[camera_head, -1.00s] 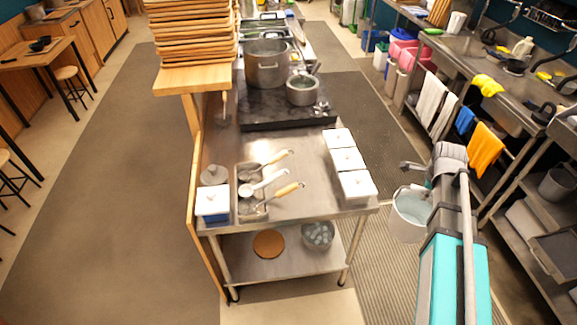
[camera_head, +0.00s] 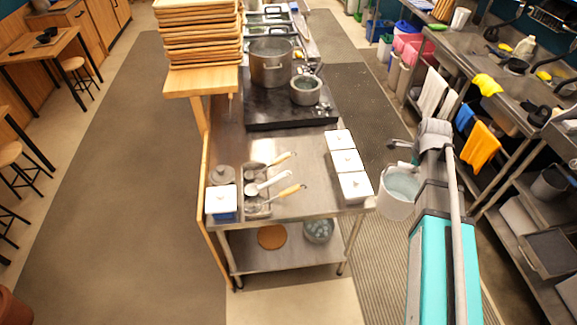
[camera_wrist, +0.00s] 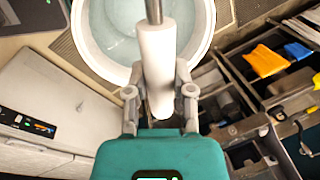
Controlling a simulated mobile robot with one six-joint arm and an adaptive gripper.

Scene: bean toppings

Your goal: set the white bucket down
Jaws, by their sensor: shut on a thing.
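The white bucket (camera_head: 399,194) hangs beside the right edge of the steel island table (camera_head: 300,206), above the floor mat. It looks upright, with pale bluish contents visible inside. My gripper (camera_wrist: 159,90) is shut on the white cylindrical grip of the bucket's handle. In the wrist view the bucket (camera_wrist: 88,42) shows just beyond the fingers, its round rim partly hidden by the grip. In the head view my arm hides part of the bucket's right side, and the fingers are small there.
Three white lidded containers (camera_head: 345,160) line the table's right edge, close to the bucket. A sink counter (camera_head: 487,92) with hanging towels (camera_head: 480,146) stands to the right. The ribbed floor mat (camera_head: 372,262) between them is clear. The lower shelf holds a metal bowl (camera_head: 318,230).

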